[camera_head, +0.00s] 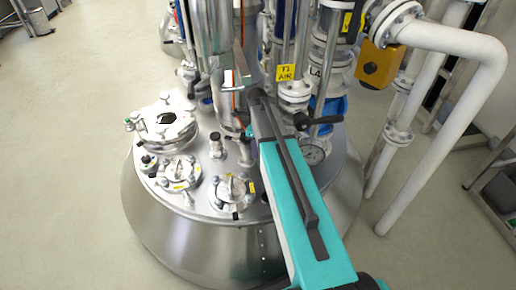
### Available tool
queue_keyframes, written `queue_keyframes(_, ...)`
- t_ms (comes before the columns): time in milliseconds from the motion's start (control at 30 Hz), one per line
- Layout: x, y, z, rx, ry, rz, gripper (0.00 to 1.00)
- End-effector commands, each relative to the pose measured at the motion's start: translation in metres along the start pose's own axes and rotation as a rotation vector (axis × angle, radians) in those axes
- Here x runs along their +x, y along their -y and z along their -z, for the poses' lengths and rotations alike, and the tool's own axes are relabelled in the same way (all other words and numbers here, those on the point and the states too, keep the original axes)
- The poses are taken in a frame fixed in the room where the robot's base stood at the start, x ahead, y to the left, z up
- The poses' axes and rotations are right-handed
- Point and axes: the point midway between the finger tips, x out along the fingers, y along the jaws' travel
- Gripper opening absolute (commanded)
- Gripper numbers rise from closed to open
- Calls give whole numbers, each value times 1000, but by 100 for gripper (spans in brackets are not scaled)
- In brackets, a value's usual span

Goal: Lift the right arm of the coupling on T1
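A yellow tag (286,73) reading "T1 AIR" hangs among the pipes above the steel vessel lid (205,200). My teal arm reaches up from the lower right, and its dark end is beside the upright steel column left of the tag. My gripper is not clearly visible at that end, so I cannot tell whether it is open or shut. A small metal bar (236,87) crosses the front of the column there; it may be part of the coupling. I cannot make out the coupling's right arm, nor whether anything touches it.
A round hatch (166,130) and smaller capped ports (180,172) stand on the lid. A black-handled valve (318,119) and a gauge (315,152) are right of my arm. White pipes (455,95) and a yellow box (378,65) stand further right.

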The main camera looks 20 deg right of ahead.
Motion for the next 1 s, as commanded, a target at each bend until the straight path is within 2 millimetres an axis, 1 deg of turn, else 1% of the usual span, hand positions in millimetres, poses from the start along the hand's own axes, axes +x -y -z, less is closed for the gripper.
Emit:
queue_keyframes(133,0,0,0,0,0,0,34)
queue_keyframes(333,0,0,0,0,0,-1,1)
queue_keyframes(1000,0,-1,0,0,0,-4,0)
